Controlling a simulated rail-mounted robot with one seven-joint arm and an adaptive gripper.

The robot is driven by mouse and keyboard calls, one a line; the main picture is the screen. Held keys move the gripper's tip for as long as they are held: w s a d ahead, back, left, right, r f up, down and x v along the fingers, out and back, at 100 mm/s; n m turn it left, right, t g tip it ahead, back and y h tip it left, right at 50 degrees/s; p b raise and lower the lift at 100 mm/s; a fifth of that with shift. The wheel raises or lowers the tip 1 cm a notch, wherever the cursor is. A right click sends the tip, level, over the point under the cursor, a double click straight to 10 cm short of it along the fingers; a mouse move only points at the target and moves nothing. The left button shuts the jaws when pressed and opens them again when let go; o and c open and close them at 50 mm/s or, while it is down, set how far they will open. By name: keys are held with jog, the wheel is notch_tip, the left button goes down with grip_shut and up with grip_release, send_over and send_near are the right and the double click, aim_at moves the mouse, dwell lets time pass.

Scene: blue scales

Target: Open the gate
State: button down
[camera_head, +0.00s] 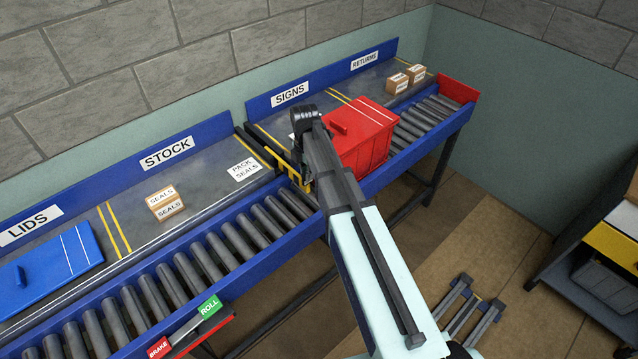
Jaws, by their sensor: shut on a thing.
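The gate (291,174) is a black and yellow bar across the roller conveyor, just left of a closed red bin (365,137). My arm reaches up from the lower right, and its end bends down at the gate. My gripper (300,163) is at the gate's right side, shut on it. Its fingertips are mostly hidden by my own wrist and arm, so the exact grip point does not show. The gate stands across the rollers, close to the bin's left side.
The roller conveyor (208,258) runs empty left of the gate. A BRAKE/ROLL control (186,332) sits at the front. A red end stop (457,90) closes the right end.

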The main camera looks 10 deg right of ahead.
send_over(286, 164)
jog(key=shift+b, duration=0.45)
jog(key=c, duration=1.2)
grip_release()
jog(key=shift+o, duration=0.2)
jog(key=shift+s, duration=0.1)
jog(key=shift+r, duration=0.1)
notch_tip(286, 164, up, 12)
